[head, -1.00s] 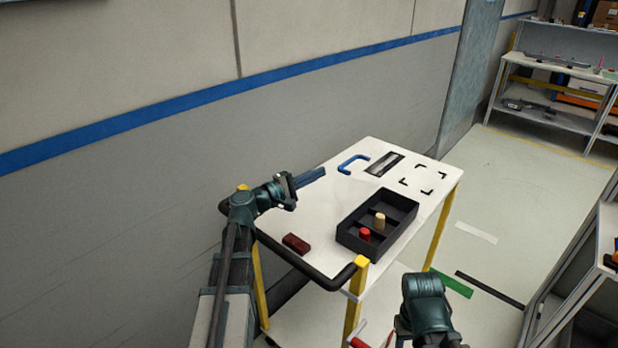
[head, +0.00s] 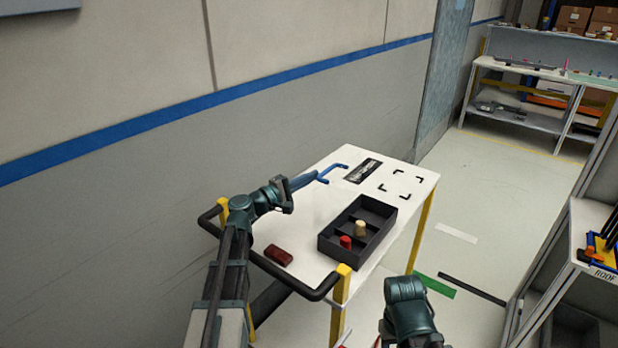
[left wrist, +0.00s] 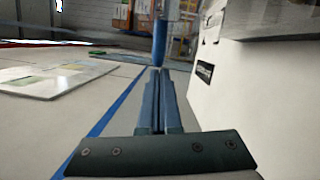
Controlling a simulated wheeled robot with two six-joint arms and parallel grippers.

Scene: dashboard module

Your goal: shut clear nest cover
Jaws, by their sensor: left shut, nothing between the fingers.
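My left gripper (head: 308,180) is shut and empty. Its blue fingers reach over the far left part of the white cart top, with the tips close to a blue U-shaped bar (head: 337,170). In the left wrist view the closed fingertips (left wrist: 156,74) point at a blue upright piece (left wrist: 159,46) that looks like part of this bar; I cannot tell whether they touch. I cannot clearly make out a clear cover. A dark-framed rectangle (head: 362,171) lies beside the bar. My right arm shows at the lower edge of the head view, its gripper out of sight.
A black divided tray (head: 330,250) on the cart (head: 310,232) holds a red peg (head: 346,242) and a tan peg (head: 361,229). A dark red block (head: 278,255) lies near the black handle rail (head: 290,283). Black corner marks (head: 401,184) frame bare surface. A wall runs behind.

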